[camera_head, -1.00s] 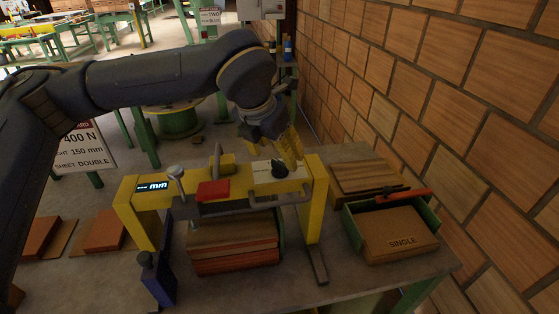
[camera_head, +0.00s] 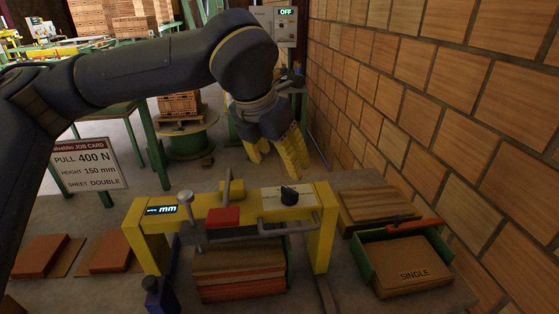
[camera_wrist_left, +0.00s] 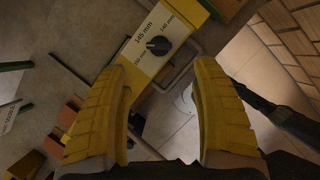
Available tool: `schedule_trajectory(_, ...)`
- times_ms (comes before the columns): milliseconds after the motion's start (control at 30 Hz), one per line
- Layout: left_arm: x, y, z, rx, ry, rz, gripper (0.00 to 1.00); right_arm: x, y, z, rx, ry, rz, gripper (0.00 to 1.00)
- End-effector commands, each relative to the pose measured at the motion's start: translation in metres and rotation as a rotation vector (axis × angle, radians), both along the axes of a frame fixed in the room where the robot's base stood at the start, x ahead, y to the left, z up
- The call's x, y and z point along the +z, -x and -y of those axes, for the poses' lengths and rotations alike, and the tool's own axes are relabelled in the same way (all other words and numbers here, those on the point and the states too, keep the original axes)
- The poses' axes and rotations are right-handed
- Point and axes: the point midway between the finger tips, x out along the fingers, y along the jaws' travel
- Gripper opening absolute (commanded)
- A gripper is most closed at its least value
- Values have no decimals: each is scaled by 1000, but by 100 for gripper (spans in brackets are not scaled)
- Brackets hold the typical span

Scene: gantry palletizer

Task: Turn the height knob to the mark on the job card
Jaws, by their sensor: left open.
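The dark height knob (camera_head: 289,195) sits on a pale scale plate on top of the yellow gantry frame (camera_head: 322,240). In the left wrist view the knob (camera_wrist_left: 158,46) has marks around it; 145 mm and 140 mm are legible, a third is blurred. I cannot tell which mark it points at. The job card (camera_head: 88,165) at left reads pull 400 N, height 150 mm, sheet double. My left gripper (camera_head: 280,168) is open and empty, above and behind the knob, not touching it. Its spread fingers (camera_wrist_left: 163,78) also frame the left wrist view. My right gripper is not in view.
The gantry carries a display (camera_head: 161,210) showing mm, a red block (camera_head: 222,217) and a grey handle. A board stack (camera_head: 240,272) lies beneath. A green tray (camera_head: 368,262) with a SINGLE carton (camera_head: 413,266) stands right. A brick wall (camera_head: 440,110) closes the right side.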

Motion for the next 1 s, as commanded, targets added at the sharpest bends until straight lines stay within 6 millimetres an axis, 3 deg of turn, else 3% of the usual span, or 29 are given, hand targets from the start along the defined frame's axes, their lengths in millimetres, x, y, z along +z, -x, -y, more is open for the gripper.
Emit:
schedule_trajectory(200, 38, 7, -15, -82, 1, 1, 65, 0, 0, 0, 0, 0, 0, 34)
schedule_trajectory(367, 46, 10, -19, -121, -1, -2, 65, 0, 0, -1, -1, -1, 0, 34)
schedule_trajectory(567, 26, 4, -13, -122, -2, -5, 65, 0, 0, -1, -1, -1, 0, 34)
schedule_trajectory(1000, -49, -19, 6, -121, -2, -6, 65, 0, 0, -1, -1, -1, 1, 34)
